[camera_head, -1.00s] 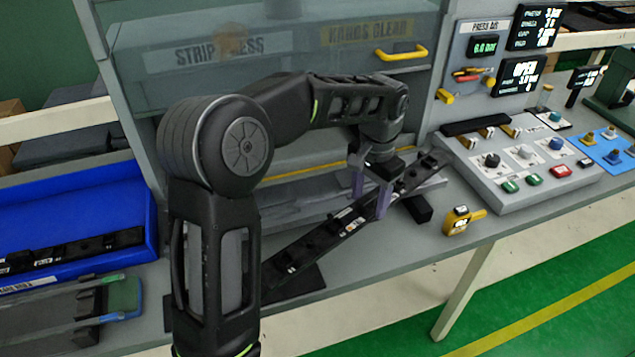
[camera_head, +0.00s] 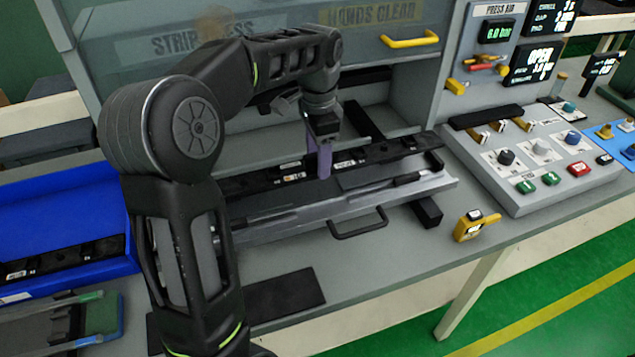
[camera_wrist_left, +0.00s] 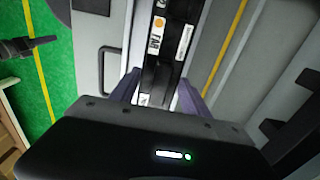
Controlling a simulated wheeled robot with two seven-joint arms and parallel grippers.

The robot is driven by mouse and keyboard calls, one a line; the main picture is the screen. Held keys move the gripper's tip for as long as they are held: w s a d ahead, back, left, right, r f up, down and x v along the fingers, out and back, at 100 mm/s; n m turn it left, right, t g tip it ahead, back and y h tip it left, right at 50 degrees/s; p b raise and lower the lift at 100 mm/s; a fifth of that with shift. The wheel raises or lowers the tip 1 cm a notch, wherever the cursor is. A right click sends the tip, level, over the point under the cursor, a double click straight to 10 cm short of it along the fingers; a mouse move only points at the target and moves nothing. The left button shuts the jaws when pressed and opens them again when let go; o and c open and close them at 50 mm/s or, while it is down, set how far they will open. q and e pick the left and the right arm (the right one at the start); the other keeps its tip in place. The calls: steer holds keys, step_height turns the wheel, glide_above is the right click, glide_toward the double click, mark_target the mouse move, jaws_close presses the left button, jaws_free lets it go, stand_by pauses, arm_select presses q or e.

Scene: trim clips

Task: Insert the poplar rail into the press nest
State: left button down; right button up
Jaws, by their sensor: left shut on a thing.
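My left gripper (camera_head: 322,160) is shut on a long dark rail (camera_head: 385,151) with small white labels. The rail lies lengthwise along the press, over the back of the grey press nest (camera_head: 335,207). I cannot tell whether it rests in the nest or hovers just above it. My forearm hides the rail's left end. My right gripper is not in view.
A blue bin (camera_head: 60,225) at left holds another dark rail (camera_head: 65,260). A yellow device (camera_head: 474,225) and a button console (camera_head: 540,160) stand at right. The raised press guard (camera_head: 270,50) with a yellow handle is behind my arm. A black mat (camera_head: 285,293) lies bare in front.

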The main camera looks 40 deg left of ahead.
arm_select(q)
steer(key=shift+f, duration=1.7)
steer(key=shift+f+p, duration=0.55)
steer(key=shift+f, duration=1.3)
steer(key=shift+f, duration=0.25)
steer(key=c, duration=0.5)
jaws_free()
steer(key=shift+r, duration=0.1)
step_height(320, 180, up, 12)
steer(key=shift+r, duration=0.15)
